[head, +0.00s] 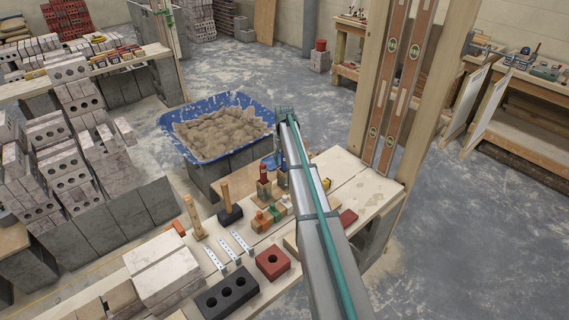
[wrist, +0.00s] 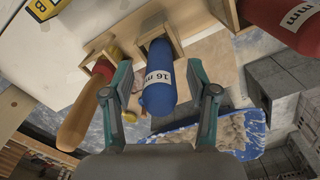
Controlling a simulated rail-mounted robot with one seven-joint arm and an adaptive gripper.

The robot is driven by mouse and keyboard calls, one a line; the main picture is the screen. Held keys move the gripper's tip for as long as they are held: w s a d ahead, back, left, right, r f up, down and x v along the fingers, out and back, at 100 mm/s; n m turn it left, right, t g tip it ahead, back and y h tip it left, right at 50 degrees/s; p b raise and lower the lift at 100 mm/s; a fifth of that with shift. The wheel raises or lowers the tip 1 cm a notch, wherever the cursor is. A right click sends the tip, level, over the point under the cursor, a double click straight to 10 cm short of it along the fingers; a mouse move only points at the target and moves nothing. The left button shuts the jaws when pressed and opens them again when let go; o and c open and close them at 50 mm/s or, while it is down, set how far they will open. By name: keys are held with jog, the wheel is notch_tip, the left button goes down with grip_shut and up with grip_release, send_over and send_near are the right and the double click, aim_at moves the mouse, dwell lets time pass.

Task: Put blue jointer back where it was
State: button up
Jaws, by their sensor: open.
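The blue jointer (wrist: 157,90) shows its thick blue handle with a white "16 mm" label in the wrist view. Its upper end is at a small wooden holder (wrist: 143,30); whether it rests fully in it I cannot tell. My gripper (wrist: 157,76) is open, with one finger on each side of the blue handle and visible gaps between. In the head view, a bit of blue (head: 269,163) shows beside my arm at the bench's far end; my arm hides most of that spot.
A red handle marked "mm" (wrist: 287,18) is close on the right. A wooden handle with a red end (wrist: 82,115) is close on the left. A blue tub of mortar (head: 190,156) stands behind the bench. Two levels (head: 388,95) hang on an upright at right.

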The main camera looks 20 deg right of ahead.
notch_tip(320, 180, up, 10)
jog(key=shift+f, duration=0.1)
jog(key=s+a+f+n+g+p, duration=0.1)
jog(key=s+a+f+p, duration=0.1)
jog(key=s, duration=0.9)
jog(key=s+a+f+n+g+p, duration=0.1)
jog(key=s+a+f+n+p, duration=0.1)
jog(key=s+f, duration=0.5)
jog(key=s+a+f+n+g+p, duration=0.1)
jog(key=s+a+f+p, duration=0.3)
jog(key=s, duration=1.1)
jog(key=shift+s+a+f+n, duration=0.2)
jog(key=shift+a+f+n, duration=0.15)
jog(key=shift+a+n, duration=0.2)
jog(key=s+a+f+m+g, duration=0.1)
jog(key=s+a+f, duration=0.4)
jog(key=s, duration=0.5)
jog(key=s+a+f+m+g, duration=0.1)
jog(key=s+a+f, duration=0.4)
jog(key=s, duration=0.6)
jog(key=s+a+f+m+g, duration=0.1)
jog(key=s+a+f, duration=0.5)
jog(key=s, duration=0.5)
jog(key=shift+s+f+g+b, duration=0.25)
jog(key=shift+f+g+b, duration=0.15)
jog(key=shift+f, duration=0.2)
